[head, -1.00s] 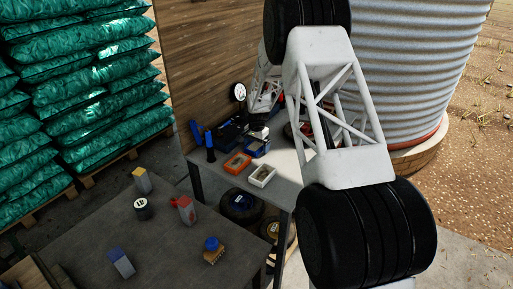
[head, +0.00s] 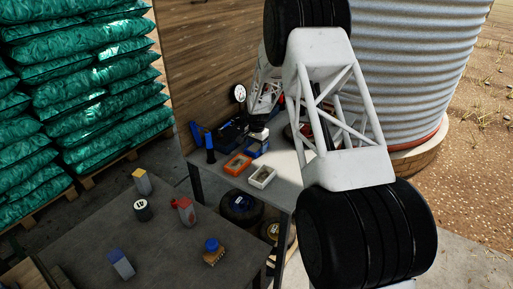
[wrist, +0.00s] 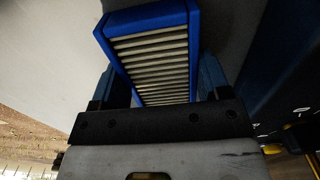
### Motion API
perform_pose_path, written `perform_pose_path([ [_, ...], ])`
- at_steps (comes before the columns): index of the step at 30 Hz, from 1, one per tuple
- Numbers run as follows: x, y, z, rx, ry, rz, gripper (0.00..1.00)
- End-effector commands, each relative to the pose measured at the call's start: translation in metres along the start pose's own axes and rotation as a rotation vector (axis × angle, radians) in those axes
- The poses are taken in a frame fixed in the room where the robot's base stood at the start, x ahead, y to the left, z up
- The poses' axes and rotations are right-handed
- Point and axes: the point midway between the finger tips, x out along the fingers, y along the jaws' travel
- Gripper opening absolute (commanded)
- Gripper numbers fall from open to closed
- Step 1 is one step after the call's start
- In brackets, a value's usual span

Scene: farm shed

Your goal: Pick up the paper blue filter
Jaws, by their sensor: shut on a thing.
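The paper blue filter (wrist: 150,60) has a blue frame and pale pleats. In the wrist view it sits between the two fingers of my gripper (wrist: 160,88), which is shut on it. Its lower end is hidden behind the dark gripper body. In the head view the filter (head: 257,147) is small, at the far part of the grey bench (head: 282,192), directly below my gripper (head: 258,135). I cannot tell surely whether it touches the bench or hangs just above.
An orange-framed filter (head: 237,164) and a white-framed one (head: 262,177) lie in front of it. Blue and black items (head: 228,135) stand behind on the left. A nearer dark table (head: 165,245) holds several small objects. A corrugated tank (head: 410,75) stands at right.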

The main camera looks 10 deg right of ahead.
Motion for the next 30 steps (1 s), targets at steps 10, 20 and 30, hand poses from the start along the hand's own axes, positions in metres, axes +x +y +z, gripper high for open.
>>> perform_pose_path([
  [10,-0.023,-0.001,0.0,0.0,0.001,-0.002,0.45],
  [20,-0.038,0.02,0.021,0.0,-0.001,-0.001,0.45],
  [30,-0.043,0.058,0.059,0.0,-0.001,0.0,0.45],
])
